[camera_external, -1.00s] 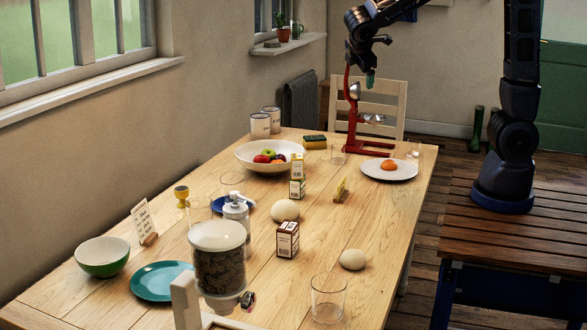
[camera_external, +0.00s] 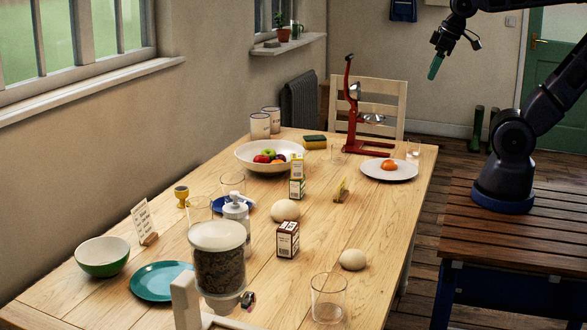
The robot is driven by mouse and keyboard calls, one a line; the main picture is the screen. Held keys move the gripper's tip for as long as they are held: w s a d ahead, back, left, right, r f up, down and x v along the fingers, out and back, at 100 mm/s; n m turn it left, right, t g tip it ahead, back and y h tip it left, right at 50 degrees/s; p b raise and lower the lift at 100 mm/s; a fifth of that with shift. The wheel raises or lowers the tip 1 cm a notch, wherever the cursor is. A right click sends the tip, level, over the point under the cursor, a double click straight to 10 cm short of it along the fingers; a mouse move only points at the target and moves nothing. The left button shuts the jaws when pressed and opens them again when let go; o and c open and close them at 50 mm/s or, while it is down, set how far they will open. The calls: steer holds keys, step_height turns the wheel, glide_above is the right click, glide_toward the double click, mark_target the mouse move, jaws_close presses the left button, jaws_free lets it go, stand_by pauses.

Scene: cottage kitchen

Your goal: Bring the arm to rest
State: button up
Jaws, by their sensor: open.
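My gripper (camera_external: 436,66) is at the top right of the view, raised in the air and pointing down. It is open, with nothing seen between its fingers. It hangs to the right of the red juicer press (camera_external: 352,115) and above the far end of the table, apart from both. My arm bends up and leans right from its base on the dark slatted bench. The top of the arm is cut off by the picture's edge.
The wooden table (camera_external: 358,220) holds a fruit bowl (camera_external: 243,157), a white plate (camera_external: 404,171) with an orange fruit, glasses, small cartons and a lidded jar (camera_external: 218,262). A chair (camera_external: 392,98) stands behind the press. The air around my gripper is clear.

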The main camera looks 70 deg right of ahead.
steer(key=shift+s+a, duration=0.3)
steer(key=shift+s, duration=0.25)
